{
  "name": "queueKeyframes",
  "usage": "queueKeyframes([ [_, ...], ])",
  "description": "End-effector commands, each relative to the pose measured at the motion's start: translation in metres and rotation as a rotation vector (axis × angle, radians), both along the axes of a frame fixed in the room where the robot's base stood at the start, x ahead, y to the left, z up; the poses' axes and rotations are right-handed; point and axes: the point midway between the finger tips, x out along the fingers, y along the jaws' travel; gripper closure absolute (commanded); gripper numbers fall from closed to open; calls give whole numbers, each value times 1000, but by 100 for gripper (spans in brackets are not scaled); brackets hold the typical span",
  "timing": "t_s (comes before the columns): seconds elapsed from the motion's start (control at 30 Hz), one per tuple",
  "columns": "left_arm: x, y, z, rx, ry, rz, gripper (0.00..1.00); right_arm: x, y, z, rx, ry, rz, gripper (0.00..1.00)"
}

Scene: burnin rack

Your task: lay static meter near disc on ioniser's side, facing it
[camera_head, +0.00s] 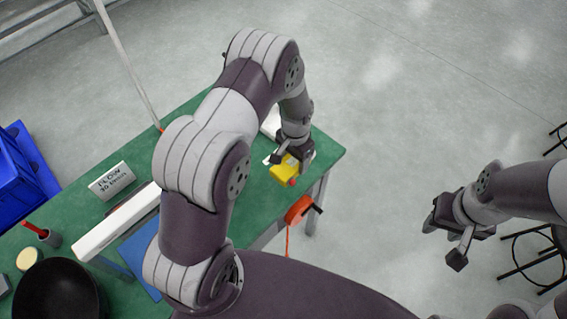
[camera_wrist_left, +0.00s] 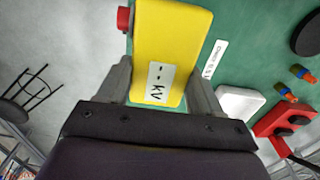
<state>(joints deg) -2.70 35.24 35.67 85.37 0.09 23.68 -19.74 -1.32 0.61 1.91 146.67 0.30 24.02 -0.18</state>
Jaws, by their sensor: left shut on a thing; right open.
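The static meter (camera_head: 284,172) is a yellow box with a red knob on one end. My left gripper (camera_head: 290,158) is shut on it above the green bench, near the right end. In the left wrist view the meter (camera_wrist_left: 172,40) lies between the two fingers (camera_wrist_left: 158,85), its "kV" display facing the camera. A black disc (camera_wrist_left: 308,36) lies on the green top at the upper right of that view. I cannot tell for certain which thing is the ioniser; a long white bar (camera_head: 115,220) lies on the bench. My right gripper (camera_head: 444,240) is open and empty, off the bench.
A printed white label (camera_wrist_left: 215,58), a white block (camera_wrist_left: 240,103) and a red item with black knobs (camera_wrist_left: 285,118) are near the meter. An orange reel (camera_head: 298,209) hangs at the bench edge. Blue crates (camera_head: 15,175), a sign (camera_head: 112,181) and a black bowl (camera_head: 58,290) are left.

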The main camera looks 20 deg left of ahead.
Motion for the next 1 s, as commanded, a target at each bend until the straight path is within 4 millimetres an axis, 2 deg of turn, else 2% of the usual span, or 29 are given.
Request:
queueKeyframes([
  [0.03,1,12,-4,0,2,4,69,0,0,6,0,0,0,57],
  [0.1,3,23,-12,0,1,3,69,0,0,8,0,0,0,57],
  [0.2,4,31,-19,0,0,-1,69,0,0,10,0,0,0,57],
  [0.43,4,31,-56,0,0,-2,69,0,0,20,0,0,0,57],
  [0.8,5,31,-64,0,-2,-2,69,0,0,14,0,0,0,57],
  [0.83,5,31,-63,0,-2,-2,28,0,0,15,0,1,0,57],
  [0.9,5,31,-62,0,-1,-2,9,0,0,16,0,0,0,57],
  [1.0,5,31,-62,0,-1,-2,9,0,0,16,0,0,0,57],
])
